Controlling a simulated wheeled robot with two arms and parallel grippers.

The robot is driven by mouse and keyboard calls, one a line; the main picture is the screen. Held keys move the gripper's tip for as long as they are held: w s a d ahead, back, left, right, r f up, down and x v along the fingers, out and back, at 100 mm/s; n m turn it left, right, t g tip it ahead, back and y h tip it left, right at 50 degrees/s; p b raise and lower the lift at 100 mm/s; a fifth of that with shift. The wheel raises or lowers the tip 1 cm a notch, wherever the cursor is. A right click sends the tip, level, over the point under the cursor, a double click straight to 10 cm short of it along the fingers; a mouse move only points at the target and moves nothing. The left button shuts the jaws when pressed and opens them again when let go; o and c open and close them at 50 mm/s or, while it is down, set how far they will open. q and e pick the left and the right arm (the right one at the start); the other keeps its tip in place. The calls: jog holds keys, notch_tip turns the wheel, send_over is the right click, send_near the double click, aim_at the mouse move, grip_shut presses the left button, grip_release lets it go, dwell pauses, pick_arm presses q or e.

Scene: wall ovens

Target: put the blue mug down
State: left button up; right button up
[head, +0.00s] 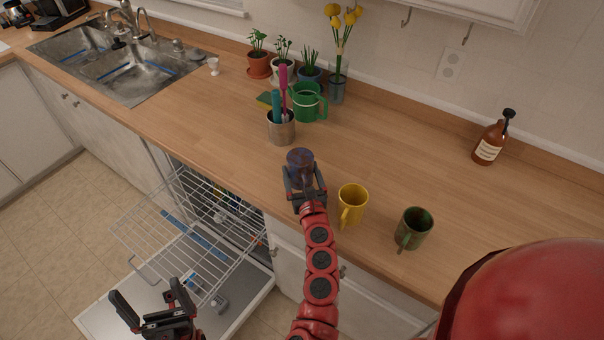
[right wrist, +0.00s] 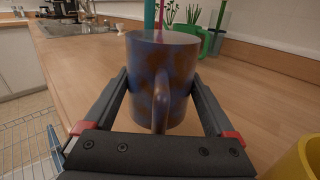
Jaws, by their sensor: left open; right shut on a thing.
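The blue mug (head: 300,158), mottled blue and brown, is upright over the wooden counter near its front edge. It also shows in the right wrist view (right wrist: 160,75), with its handle toward the wrist. My right gripper (head: 304,177) is shut on it, a finger on each side. I cannot tell whether the mug's base touches the counter; the gripper hides part of it. My left gripper (head: 150,293) is open and empty, low at the left beside the open dishwasher.
A yellow mug (head: 352,203) and a dark green mug (head: 414,229) stand to the right. A utensil cup (head: 281,128), green pitcher (head: 307,104) and plants are behind. The dishwasher rack (head: 185,235) is pulled out. Counter between the mugs and soap bottle (head: 489,145) is clear.

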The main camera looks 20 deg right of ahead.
jog(key=shift+w+d, duration=0.35)
jog(key=shift+w, duration=0.3)
jog(key=shift+f, duration=1.85)
